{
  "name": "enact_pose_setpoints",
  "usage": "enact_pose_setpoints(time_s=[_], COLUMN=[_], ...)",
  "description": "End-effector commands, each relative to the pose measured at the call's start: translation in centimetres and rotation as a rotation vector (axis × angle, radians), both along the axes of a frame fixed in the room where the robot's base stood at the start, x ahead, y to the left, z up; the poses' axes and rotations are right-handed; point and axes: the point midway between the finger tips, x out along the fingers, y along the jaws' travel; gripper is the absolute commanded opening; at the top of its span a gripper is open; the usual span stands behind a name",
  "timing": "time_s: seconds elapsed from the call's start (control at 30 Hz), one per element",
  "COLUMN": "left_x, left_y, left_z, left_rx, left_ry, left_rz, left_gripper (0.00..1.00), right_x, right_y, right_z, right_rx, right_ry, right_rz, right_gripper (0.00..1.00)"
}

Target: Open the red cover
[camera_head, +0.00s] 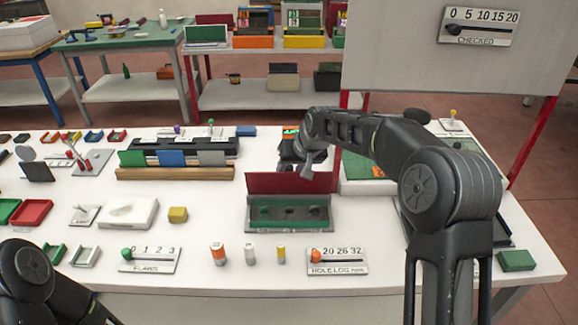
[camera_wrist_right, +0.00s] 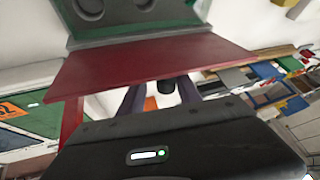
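The red cover (camera_head: 290,183) stands upright at the back edge of a grey box (camera_head: 290,226). The box lies open in front of it, showing a green insert with dark round recesses. My right gripper (camera_head: 296,168) is at the cover's top edge, on its far side. My left gripper is out of view; only part of my left arm shows.
Right of the box is a tray (camera_head: 501,240) under my right arm. In front stand small cylinders (camera_head: 218,254) and the hole log slider (camera_head: 338,261). A rack with coloured plates (camera_head: 172,159) is behind left. A white panel (camera_head: 440,50) rises at the back right.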

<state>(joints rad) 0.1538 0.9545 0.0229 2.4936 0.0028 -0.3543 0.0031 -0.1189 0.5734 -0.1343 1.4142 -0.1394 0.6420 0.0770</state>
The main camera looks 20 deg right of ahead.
Motion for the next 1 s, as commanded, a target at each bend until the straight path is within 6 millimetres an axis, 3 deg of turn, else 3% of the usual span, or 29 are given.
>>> enact_pose_setpoints(time_s=[0.37,0.8,1.0], left_x=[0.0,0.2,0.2], left_y=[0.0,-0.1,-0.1], left_z=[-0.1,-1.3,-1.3], left_rx=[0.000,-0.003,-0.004], left_ry=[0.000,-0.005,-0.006], left_rz=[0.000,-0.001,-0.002], left_gripper=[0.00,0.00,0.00], right_x=[0.0,-3.3,-3.9], right_y=[0.2,-1.0,-1.1], right_z=[0.9,6.1,6.9], right_rx=[0.004,0.003,0.003], right_ry=[-0.010,-0.008,-0.004], right_rz=[0.001,0.000,0.001], right_gripper=[0.43,0.43,0.43])
